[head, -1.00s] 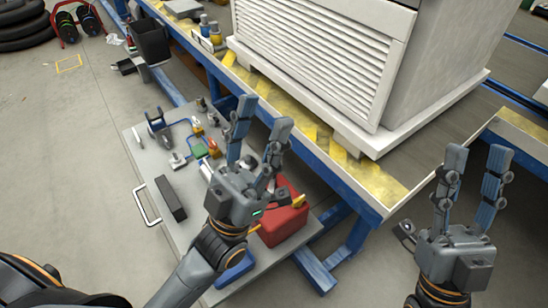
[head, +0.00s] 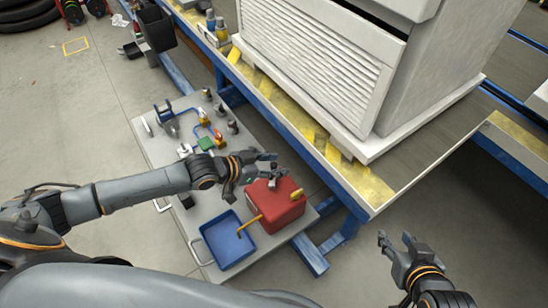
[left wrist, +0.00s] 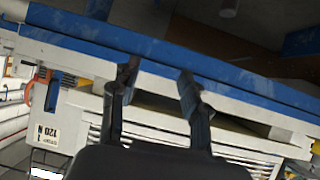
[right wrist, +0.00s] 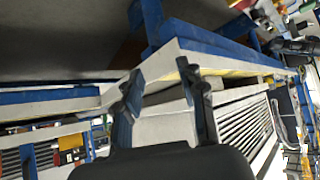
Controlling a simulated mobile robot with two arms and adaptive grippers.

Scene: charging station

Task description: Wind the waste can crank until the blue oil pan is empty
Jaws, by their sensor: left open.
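The red waste can (head: 262,196) stands on a grey wheeled board, with a yellow cap on its right side. The blue oil pan (head: 230,246) lies to its lower left. A yellow-orange tube (head: 250,225) runs from the can down to the pan. I cannot make out liquid in the pan. My left gripper (head: 274,166) is open and empty at the can's upper edge; I cannot tell whether it touches. The crank is not clearly distinguishable beside the gripper's fingers. My right gripper (head: 396,240) is open and empty, well right of the can.
A blue-framed bench (head: 290,150) with a large white cabinet (head: 315,60) stands just behind. Its blue legs are close to the can. Floor at the right front is clear.

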